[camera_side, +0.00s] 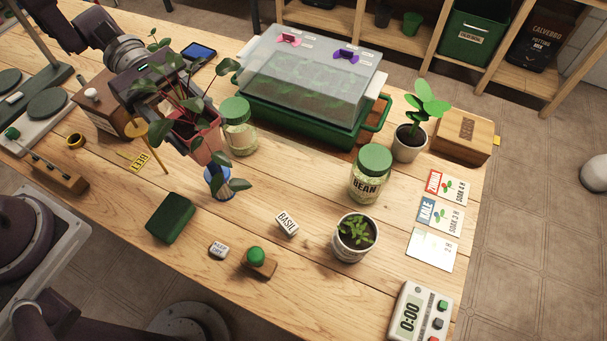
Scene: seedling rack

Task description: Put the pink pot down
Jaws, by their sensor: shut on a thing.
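The pink pot (203,148) holds a tall plant with dark green leaves, some trailing below it. My gripper (176,112) is at the upper left of the pot, shut on it, and the leaves hide part of the jaws. The pot looks tilted and appears to be held above the wooden table (300,185). A blue round thing (213,190) shows below the pot, partly covered by trailing leaves. I cannot tell how large the gap under the pot is.
A jar with a green lid (235,112) stands close right of the pot, before the covered green tray (300,127). A yellow stake (157,148) is close on the left. A dark green block (171,218) lies in front. Bare table lies right of the blue thing.

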